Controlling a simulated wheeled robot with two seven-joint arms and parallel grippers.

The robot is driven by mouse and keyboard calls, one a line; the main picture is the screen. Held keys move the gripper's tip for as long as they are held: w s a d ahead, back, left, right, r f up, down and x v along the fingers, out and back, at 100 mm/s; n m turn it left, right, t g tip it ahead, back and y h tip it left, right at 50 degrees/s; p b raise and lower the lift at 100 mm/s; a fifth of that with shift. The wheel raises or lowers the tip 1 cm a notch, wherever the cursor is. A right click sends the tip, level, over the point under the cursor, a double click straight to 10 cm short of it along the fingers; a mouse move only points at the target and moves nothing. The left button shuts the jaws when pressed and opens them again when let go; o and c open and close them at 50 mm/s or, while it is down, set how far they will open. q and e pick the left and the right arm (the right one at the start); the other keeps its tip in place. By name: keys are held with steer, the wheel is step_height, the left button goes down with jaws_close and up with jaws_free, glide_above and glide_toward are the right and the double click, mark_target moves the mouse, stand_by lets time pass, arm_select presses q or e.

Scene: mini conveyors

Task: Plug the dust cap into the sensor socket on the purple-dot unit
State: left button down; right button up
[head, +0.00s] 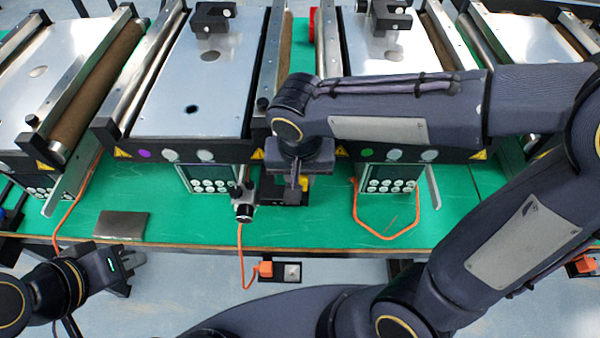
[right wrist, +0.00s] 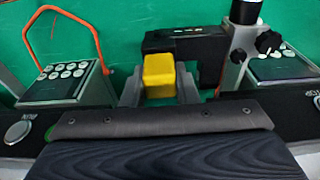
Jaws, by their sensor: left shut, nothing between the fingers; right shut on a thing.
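The purple-dot unit is a conveyor with a purple dot (head: 144,153) on its front face. A metal post (head: 243,208) stands at its front right, and also shows in the right wrist view (right wrist: 238,45). A black sensor (right wrist: 185,42) sits beside the post. My right gripper (head: 298,182) is shut on the yellow dust cap (right wrist: 158,75), just in front of the sensor; a bit of the cap shows in the head view (head: 304,184). The socket is hidden, and I cannot tell whether the cap touches it. My left gripper (head: 122,262) is shut and empty at lower left.
A green-dot unit (head: 367,153) stands to the right, with a keypad panel (head: 390,180) and an orange cable (head: 372,232) below it. A grey plate (head: 121,225) lies on the green mat (head: 175,228). An orange plug (head: 265,269) is below the table's front edge.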

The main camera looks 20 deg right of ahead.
mark_target(300, 179)
steer(key=shift+f, duration=0.2)
steer(key=o, duration=1.1)
steer(key=shift+c, duration=0.2)
steer(key=r, duration=0.5)
steer(key=s+r, duration=0.1)
steer(key=r, duration=0.1)
steer(key=shift+s+a+r, duration=0.1)
steer(key=shift+a+r, duration=0.05)
steer(key=shift+r, duration=0.25)
steer(key=s+d+f+n+t+y, duration=0.1)
steer(key=s+d+f+t+y, duration=0.2)
steer(key=s+d, duration=0.6)
step_height(300, 179, down, 2)
steer(key=shift+d+f+t+y, duration=0.1)
steer(key=shift+d+t+y, duration=0.4)
steer(key=shift+d, duration=0.6)
